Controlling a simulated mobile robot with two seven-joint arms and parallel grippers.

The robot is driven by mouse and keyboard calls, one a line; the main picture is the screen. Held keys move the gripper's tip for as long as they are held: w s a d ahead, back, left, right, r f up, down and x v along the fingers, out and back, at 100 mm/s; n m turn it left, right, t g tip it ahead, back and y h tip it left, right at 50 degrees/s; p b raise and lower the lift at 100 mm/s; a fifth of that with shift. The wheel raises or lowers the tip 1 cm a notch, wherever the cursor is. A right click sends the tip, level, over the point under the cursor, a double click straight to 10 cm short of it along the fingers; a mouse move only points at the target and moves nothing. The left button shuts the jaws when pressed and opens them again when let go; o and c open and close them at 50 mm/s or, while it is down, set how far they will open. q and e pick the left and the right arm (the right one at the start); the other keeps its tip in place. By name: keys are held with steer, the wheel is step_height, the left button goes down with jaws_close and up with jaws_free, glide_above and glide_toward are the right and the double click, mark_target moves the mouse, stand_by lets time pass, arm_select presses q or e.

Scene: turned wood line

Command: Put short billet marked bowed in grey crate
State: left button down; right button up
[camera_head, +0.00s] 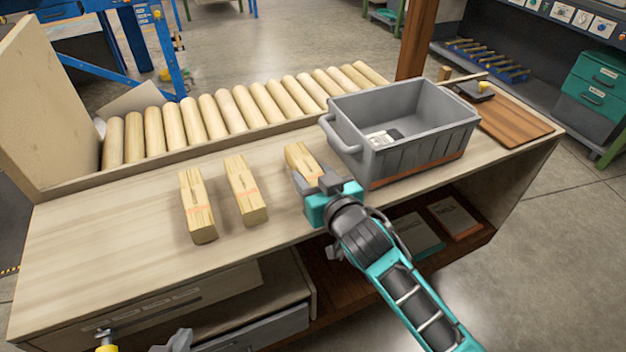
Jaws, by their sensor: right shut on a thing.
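Two short pale wood billets with red marks lie on the bench: the left billet (197,207) and the middle billet (245,190). A third short billet (300,157) is to their right, beside the grey crate. My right gripper (318,182) is shut on its near end and hides that part. I cannot read the marks, so which billet is marked bowed cannot be told. The grey crate (425,138) stands on the bench to the right, with small pale items inside. A grey part, apparently my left gripper (178,342), shows at the bottom edge; its jaws are unclear.
A row of round wood blanks (230,115) lies along the back of the bench (110,235). A brown board (515,122) with a dark item lies right of the crate. An upright panel (45,110) bounds the left end. The bench's front left is clear.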

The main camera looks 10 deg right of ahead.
steer(key=o, duration=0.8)
steer(key=shift+f, duration=0.2)
steer(key=shift+c, duration=0.2)
steer(key=o, duration=0.4)
steer(key=shift+r, duration=0.15)
